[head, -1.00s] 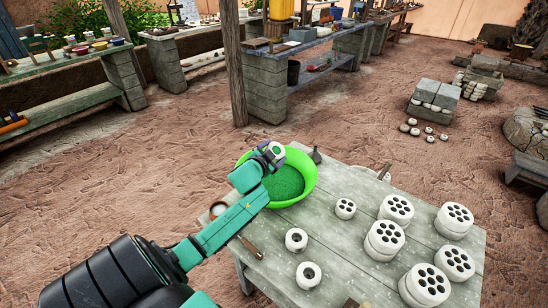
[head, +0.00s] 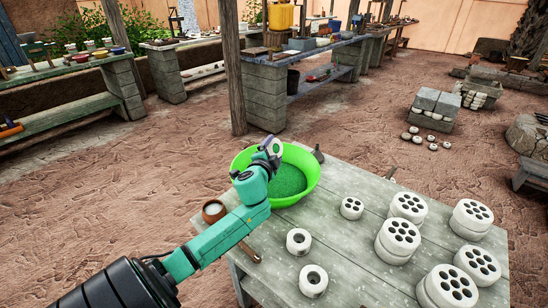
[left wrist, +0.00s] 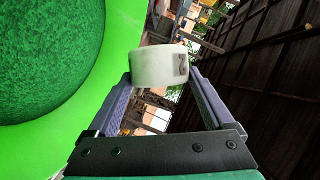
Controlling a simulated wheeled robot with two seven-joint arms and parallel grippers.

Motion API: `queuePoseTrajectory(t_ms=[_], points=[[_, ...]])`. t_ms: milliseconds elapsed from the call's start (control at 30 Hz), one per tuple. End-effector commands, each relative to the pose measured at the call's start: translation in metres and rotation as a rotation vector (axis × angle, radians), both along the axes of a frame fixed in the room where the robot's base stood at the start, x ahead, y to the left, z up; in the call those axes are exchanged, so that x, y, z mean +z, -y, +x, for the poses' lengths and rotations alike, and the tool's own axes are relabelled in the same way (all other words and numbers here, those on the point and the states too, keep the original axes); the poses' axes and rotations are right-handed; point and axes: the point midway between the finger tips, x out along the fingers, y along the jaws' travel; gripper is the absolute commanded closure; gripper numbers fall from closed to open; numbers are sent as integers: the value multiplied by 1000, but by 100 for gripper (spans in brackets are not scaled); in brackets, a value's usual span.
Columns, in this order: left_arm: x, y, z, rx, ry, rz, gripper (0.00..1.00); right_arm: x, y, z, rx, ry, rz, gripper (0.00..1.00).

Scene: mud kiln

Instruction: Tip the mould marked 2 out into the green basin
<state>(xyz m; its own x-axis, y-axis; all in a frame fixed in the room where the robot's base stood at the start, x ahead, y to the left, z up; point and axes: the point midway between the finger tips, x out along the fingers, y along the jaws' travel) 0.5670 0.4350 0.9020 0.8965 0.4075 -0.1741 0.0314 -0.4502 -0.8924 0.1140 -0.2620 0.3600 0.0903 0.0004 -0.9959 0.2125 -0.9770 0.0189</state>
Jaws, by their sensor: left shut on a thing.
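The basin (left wrist: 95,95) fills the left of that view, with a green grainy surface inside. My right gripper is not in view.
Stacked white moulds (head: 398,240) fill the right side.

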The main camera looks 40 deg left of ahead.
Motion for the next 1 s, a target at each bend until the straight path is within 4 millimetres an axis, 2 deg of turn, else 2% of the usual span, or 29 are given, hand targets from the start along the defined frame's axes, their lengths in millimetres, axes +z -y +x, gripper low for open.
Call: queuePoseTrajectory(t_ms=[33, 667, 1000], points=[[-5, 0, 0, -1, 0, 30, 85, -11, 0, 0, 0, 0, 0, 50], [-18, -4, 0, 0, -29, 415, 85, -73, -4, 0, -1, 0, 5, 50], [-21, -4, 0, 1, -48, 676, 85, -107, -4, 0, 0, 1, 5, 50]])
